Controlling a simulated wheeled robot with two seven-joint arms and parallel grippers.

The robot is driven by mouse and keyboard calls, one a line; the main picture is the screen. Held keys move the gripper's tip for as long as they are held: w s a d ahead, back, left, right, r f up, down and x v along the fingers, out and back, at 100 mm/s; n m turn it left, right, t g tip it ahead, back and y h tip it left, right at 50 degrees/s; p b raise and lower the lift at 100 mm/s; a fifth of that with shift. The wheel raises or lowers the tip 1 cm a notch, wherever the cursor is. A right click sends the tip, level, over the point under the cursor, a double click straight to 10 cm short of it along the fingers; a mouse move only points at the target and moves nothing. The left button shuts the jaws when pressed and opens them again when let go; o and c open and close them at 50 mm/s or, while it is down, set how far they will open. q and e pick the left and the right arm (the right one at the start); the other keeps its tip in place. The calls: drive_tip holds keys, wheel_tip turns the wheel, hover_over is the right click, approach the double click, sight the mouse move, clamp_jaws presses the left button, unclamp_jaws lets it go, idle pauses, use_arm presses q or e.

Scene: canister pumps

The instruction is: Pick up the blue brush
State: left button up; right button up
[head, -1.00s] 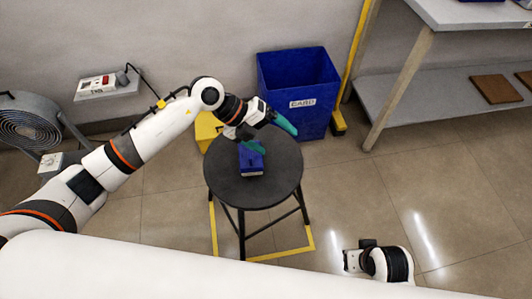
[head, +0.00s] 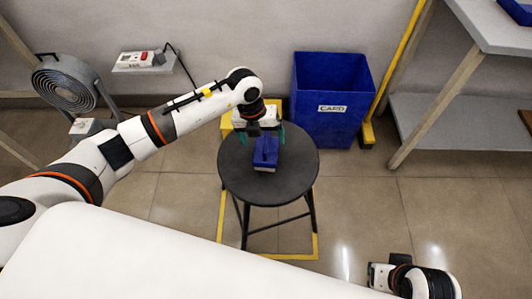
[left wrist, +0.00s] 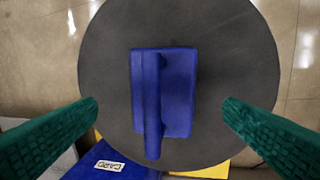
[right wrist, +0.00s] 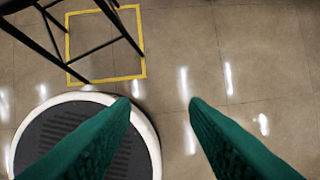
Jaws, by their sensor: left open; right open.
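The blue brush (head: 265,156) lies on a round black stool (head: 295,180), near the middle of its seat. In the left wrist view the brush (left wrist: 178,95) shows as a blue block with a long raised handle along one side. My left gripper (head: 262,135) is above the brush and points down, its green fingers open. In the left wrist view its fingertips (left wrist: 160,105) stand wide apart on either side of the brush, not touching it. My right gripper (right wrist: 160,102) is open and empty, over the floor near my base, away from the stool.
A blue bin (head: 330,100) labelled CARD stands behind the stool to the right. A yellow thing (head: 228,120) is partly hidden behind the stool. A grey workbench (head: 440,130) is at the right and a fan (head: 68,88) at the left. Yellow floor tape (head: 290,256) frames the stool.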

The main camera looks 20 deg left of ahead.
use_arm(q)
drive_tip(key=f, duration=0.3)
drive_tip(key=f+b, duration=0.1)
drive_tip(key=shift+d+f, duration=0.25)
drive_tip(key=shift+d, duration=0.05)
drive_tip(key=c, duration=1.1)
drive_tip(key=shift+w+r+p, duration=0.1)
drive_tip(key=shift+r+p, duration=0.55)
drive_tip(key=shift+r, duration=1.65)
wheel_tip(320, 180, up, 4)
drive_tip(key=shift+r+p, duration=0.2)
drive_tip(key=shift+p, duration=0.2)
drive_tip(key=shift+r, duration=0.6)
use_arm(e)
drive_tip(key=shift+x, duration=1.95)
